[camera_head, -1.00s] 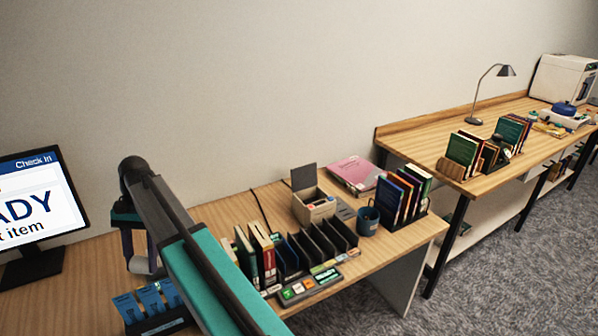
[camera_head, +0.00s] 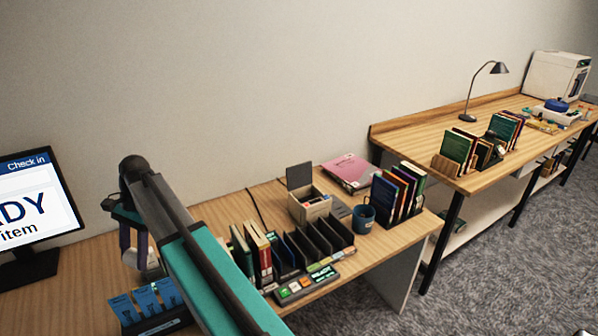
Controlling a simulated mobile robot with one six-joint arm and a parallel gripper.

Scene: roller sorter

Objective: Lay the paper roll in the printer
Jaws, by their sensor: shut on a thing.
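The printer (camera_head: 309,211) is a small beige box with its dark lid (camera_head: 299,175) standing open, on the near desk towards the wall. My gripper (camera_head: 136,254) hangs at the left, in front of the wall side of the desk, near the monitor. It is shut on a small white paper roll (camera_head: 130,259), partly hidden by the fingers and my arm. The roll is well to the left of the printer and apart from it. The inside of the printer is hard to make out.
A black sorter rack (camera_head: 318,243) with a button panel (camera_head: 306,284) stands in front of the printer. Books (camera_head: 257,252), a blue mug (camera_head: 363,217) and a pink folder (camera_head: 350,170) are nearby. A monitor (camera_head: 35,210) and blue card holder (camera_head: 150,307) stand at left.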

